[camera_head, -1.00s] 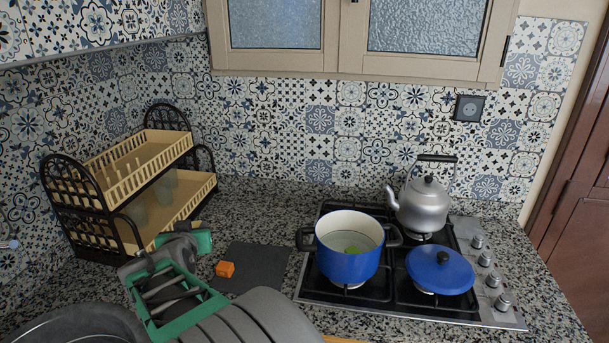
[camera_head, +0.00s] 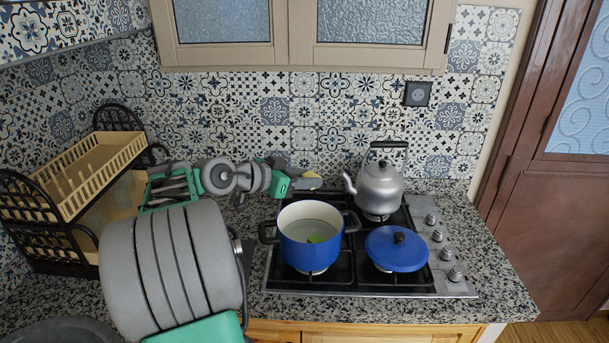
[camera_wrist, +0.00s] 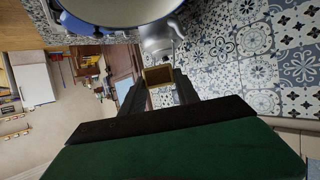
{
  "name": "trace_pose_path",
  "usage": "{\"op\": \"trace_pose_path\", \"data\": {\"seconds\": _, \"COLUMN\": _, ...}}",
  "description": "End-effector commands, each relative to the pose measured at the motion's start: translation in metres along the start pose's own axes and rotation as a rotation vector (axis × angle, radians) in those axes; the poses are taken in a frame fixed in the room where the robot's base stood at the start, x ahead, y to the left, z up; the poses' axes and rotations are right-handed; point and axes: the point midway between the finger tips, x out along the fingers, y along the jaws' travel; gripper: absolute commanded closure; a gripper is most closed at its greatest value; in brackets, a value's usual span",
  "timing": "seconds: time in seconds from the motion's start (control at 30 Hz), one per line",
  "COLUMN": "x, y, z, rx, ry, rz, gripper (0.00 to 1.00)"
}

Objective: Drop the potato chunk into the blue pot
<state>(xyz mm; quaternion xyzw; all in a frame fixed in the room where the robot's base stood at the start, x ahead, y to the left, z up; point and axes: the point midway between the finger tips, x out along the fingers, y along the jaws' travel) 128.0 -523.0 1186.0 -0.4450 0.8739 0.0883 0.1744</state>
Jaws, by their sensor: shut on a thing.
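My gripper (camera_head: 308,183) reaches in from the left, behind and above the pot's back rim. It is shut on a small pale-yellow chunk, the potato chunk (camera_head: 313,175). In the wrist view the potato chunk (camera_wrist: 158,76) shows as a brownish block between the dark fingers (camera_wrist: 157,88). The pot's pale interior (camera_wrist: 125,8) shows at the top of that view.
A silver kettle (camera_head: 379,188) stands behind and right of the pot. A blue lid (camera_head: 397,250) lies on the hob's right front. A two-tier rack (camera_head: 75,180) is at the left. The tiled wall (camera_head: 330,130) is close behind my gripper.

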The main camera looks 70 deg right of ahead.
Motion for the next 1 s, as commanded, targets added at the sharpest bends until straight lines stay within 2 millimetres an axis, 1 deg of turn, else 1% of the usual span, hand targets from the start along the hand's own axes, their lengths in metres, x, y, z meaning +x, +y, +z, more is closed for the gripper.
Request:
{"op": "trace_pose_path", "data": {"seconds": 0.03, "x": 0.003, "y": 0.000, "z": 0.009, "rx": -0.003, "ry": 0.000, "rz": 0.000, "gripper": 1.00}}
{"op": "trace_pose_path", "data": {"seconds": 0.3, "x": 0.017, "y": 0.000, "z": 0.043, "rx": -0.003, "ry": 0.000, "rz": -0.002, "gripper": 1.00}}
{"op": "trace_pose_path", "data": {"seconds": 0.43, "x": 0.020, "y": -0.001, "z": 0.049, "rx": -0.003, "ry": 0.000, "rz": -0.003, "gripper": 1.00}}
{"op": "trace_pose_path", "data": {"seconds": 0.63, "x": 0.019, "y": -0.001, "z": 0.049, "rx": -0.003, "ry": 0.001, "rz": -0.003, "gripper": 1.00}}
{"op": "trace_pose_path", "data": {"seconds": 0.67, "x": 0.019, "y": -0.001, "z": 0.049, "rx": -0.003, "ry": 0.001, "rz": -0.004, "gripper": 0.61}}
{"op": "trace_pose_path", "data": {"seconds": 0.93, "x": 0.019, "y": -0.001, "z": 0.049, "rx": -0.003, "ry": 0.000, "rz": -0.004, "gripper": 0.39}}
{"op": "trace_pose_path", "data": {"seconds": 1.0, "x": 0.019, "y": -0.001, "z": 0.049, "rx": -0.003, "ry": 0.000, "rz": -0.004, "gripper": 0.37}}
